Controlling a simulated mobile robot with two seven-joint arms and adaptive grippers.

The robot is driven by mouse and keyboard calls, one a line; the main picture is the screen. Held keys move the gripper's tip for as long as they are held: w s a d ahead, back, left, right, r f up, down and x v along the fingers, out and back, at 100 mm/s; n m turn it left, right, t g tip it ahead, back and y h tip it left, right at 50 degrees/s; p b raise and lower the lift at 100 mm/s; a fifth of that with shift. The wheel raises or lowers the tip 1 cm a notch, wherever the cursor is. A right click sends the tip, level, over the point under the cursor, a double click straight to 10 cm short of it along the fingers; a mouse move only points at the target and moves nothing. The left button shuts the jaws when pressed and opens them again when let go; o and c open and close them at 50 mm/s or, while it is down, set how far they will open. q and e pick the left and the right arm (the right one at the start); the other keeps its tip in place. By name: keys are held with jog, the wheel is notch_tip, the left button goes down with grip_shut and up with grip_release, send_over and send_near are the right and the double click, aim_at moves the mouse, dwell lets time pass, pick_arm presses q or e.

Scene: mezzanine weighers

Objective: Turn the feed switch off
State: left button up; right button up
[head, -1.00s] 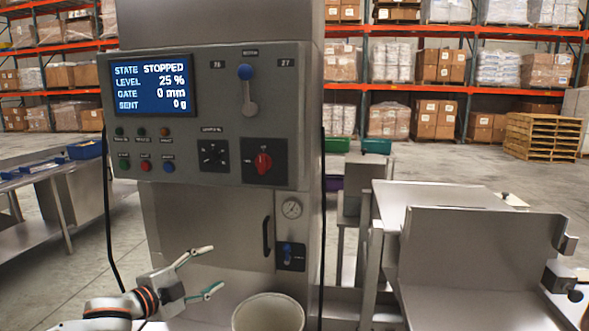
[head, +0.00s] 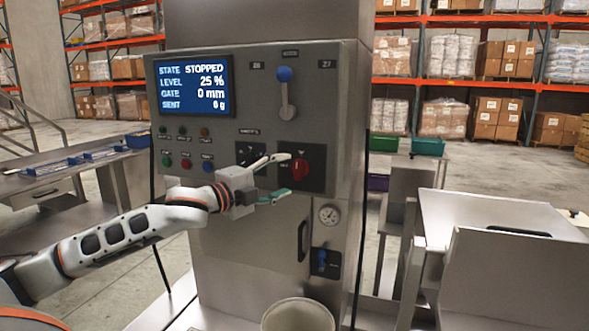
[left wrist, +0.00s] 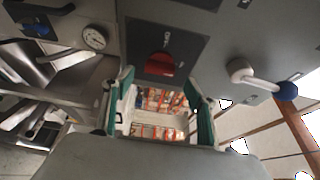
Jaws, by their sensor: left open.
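A red rotary knob (head: 300,169) sits on a black plate at the right of the machine's control panel (head: 225,130). Its labels are too small to read surely. In the left wrist view the red knob (left wrist: 160,64) shows just beyond and between the fingertips. My left gripper (head: 286,174) is open and empty, its fingers pointing at the knob; contact cannot be told. A small blue switch (head: 322,258) sits on a lower black plate, below a round gauge. Which of these is the feed switch is not legible. My right gripper is not in view.
A blue-knobbed lever (head: 286,92) stands above the red knob. A pale bucket (head: 298,315) stands below. A black door handle (head: 302,240) is under the panel. Steel tables flank the machine.

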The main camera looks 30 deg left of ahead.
aim_at(295, 171)
pick_arm(q)
jog(key=w, duration=0.1)
jog(key=w+p, duration=0.1)
jog(key=w, duration=0.1)
jog(key=shift+w+d+r, duration=0.1)
jog(key=shift+w+d, duration=0.15)
jog(key=shift+w, duration=0.15)
jog(key=shift+w+d+p, duration=0.15)
jog(key=shift+w+p, duration=0.2)
jog(key=shift+w, duration=0.3)
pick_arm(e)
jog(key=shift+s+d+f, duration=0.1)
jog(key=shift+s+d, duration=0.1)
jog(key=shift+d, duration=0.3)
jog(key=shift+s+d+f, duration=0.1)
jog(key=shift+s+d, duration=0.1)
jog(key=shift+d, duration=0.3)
pick_arm(q)
jog(key=c, duration=1.1)
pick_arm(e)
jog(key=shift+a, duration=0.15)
